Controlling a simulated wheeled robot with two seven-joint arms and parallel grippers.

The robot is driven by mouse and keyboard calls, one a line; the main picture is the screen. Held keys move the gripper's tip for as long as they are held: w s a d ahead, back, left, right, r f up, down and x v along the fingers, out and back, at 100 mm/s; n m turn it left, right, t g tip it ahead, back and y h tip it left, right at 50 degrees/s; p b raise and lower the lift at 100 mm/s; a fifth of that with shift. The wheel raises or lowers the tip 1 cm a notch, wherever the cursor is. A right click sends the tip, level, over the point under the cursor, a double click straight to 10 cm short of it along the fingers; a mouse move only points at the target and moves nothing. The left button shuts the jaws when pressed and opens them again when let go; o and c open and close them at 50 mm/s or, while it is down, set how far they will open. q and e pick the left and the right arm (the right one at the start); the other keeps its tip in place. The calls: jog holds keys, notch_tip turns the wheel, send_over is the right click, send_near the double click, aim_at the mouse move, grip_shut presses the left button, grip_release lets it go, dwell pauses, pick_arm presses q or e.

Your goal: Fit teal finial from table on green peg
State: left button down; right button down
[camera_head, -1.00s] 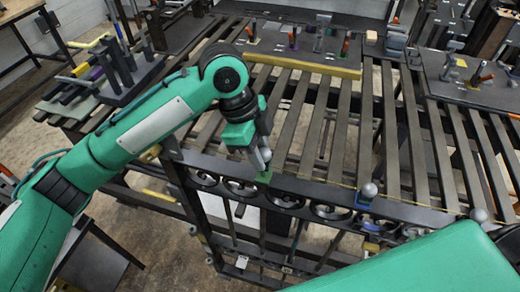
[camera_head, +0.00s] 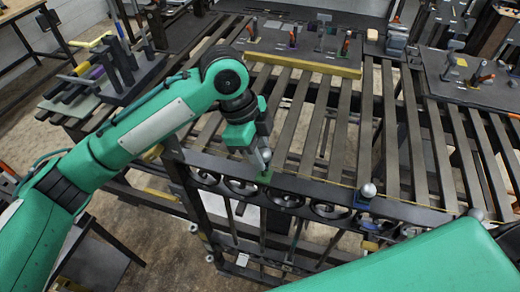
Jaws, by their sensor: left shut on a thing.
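My left gripper (camera_head: 259,157) is shut on a finial (camera_head: 266,155), of which a grey ball shows at the fingertips. The fingers hide most of it, and I cannot make out any teal on it. It is right above a small green piece (camera_head: 264,177) on the gate's top rail, where the green peg seems to be. I cannot tell whether the finial touches the peg or is seated on it. My right gripper is not in view.
The dark gate (camera_head: 322,190) has scroll rings below its rail. A ball finial (camera_head: 368,190) stands over a blue piece farther right. A slatted table (camera_head: 340,125) lies behind, with a yellow bar (camera_head: 305,65) across it. A dark rack (camera_head: 130,85) stands at left.

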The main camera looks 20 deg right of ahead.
pick_arm(q)
jog(key=shift+f+b, duration=0.35)
jog(key=shift+f, duration=1.3)
dwell(0.5)
jog(key=c, duration=1)
grip_release()
jog(key=shift+c, duration=0.2)
jog(key=b+v, duration=0.3)
jog(key=v, duration=1)
jog(key=shift+r, duration=0.35)
jog(key=shift+w+a, duration=0.1)
jog(key=shift+a, duration=0.05)
